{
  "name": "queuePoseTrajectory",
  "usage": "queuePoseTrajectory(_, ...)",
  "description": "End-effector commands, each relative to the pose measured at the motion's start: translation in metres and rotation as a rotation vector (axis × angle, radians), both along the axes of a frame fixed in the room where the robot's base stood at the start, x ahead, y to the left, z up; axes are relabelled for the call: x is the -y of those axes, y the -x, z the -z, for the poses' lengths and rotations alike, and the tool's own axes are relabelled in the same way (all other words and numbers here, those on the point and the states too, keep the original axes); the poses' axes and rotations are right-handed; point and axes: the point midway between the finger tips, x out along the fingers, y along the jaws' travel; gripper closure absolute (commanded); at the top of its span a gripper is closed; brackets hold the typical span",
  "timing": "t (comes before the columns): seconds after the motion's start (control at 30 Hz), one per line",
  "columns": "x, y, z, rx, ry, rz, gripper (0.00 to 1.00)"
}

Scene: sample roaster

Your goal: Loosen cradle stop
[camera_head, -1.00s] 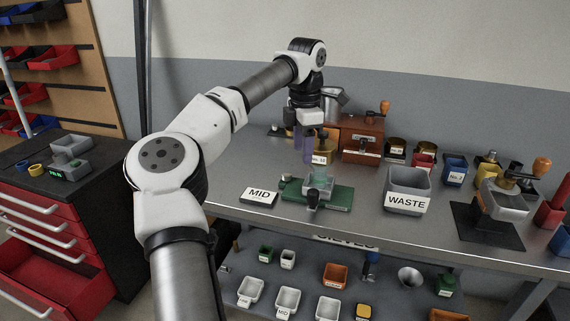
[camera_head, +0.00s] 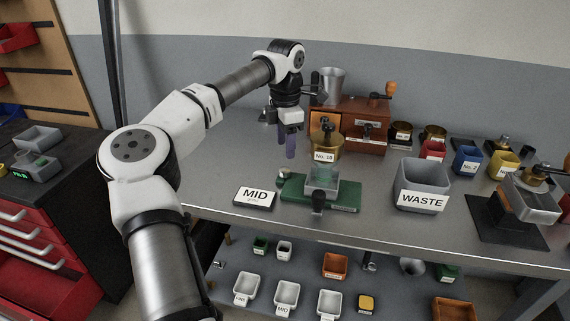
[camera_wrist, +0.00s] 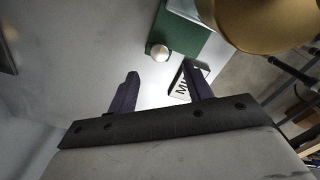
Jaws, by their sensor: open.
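A green base (camera_head: 295,188) stands on the bench with a clear, greyish cradle block (camera_head: 322,180) on it. A black knob (camera_head: 318,202) is at its front edge, and a small pale round knob (camera_head: 284,173) at its left end. In the wrist view the green base (camera_wrist: 186,36) is at the top, with a shiny round knob (camera_wrist: 160,52) at its corner. Which part is the stop I cannot tell. My gripper (camera_head: 286,147) hangs above and behind the base's left end, empty. Its purple fingers (camera_wrist: 161,75) are apart in the wrist view, touching nothing.
A brass No. 18 canister (camera_head: 327,143) stands close right of my gripper; its brass body looms in the wrist view (camera_wrist: 265,22). A MID label plate (camera_head: 255,196) lies left of the base. A grey WASTE bin (camera_head: 421,184) stands right. Bench between is clear.

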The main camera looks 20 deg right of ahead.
Motion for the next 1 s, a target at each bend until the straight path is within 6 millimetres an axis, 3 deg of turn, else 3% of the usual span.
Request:
queuePoseTrajectory(0.2, 0.000, 0.000, 0.044, -0.002, 0.000, 0.000, 0.50)
queuePoseTrajectory(0.4, 0.000, 0.000, 0.068, -0.001, 0.000, 0.000, 0.50)
queuePoseTrajectory(0.8, 0.000, 0.000, 0.076, 0.001, 0.000, -0.001, 0.50)
queuePoseTrajectory(1.0, 0.000, 0.000, 0.076, 0.001, 0.000, -0.001, 0.76)
